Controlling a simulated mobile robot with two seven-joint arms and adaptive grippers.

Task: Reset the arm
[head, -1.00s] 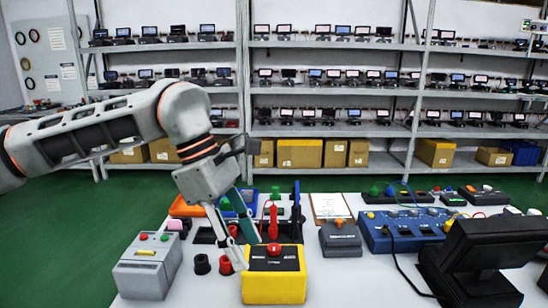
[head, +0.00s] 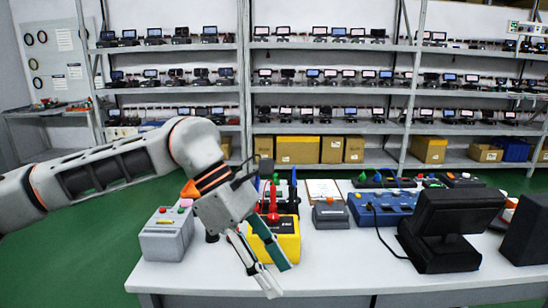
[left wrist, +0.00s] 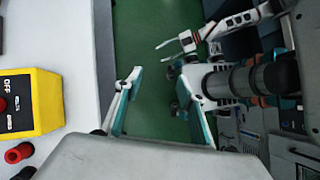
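My left arm reaches in from the left in the head view. Its gripper (head: 278,279) hangs over the front edge of the white table (head: 215,279), in front of the yellow box (head: 289,242). Its two fingers are apart with nothing between them. They also show apart in the left wrist view (left wrist: 164,80), over the green floor beyond the table edge. The yellow box stands to the left there (left wrist: 45,100). My right gripper (left wrist: 162,53) shows only in the left wrist view, its fingers spread and empty, away from the table.
A grey box (head: 165,238) stands left of the yellow box. A blue box (head: 375,210) and a black monitor (head: 440,225) stand to the right. Red and black caps (left wrist: 19,152) lie beside the yellow box. Shelves (head: 330,128) with screens and cartons line the back.

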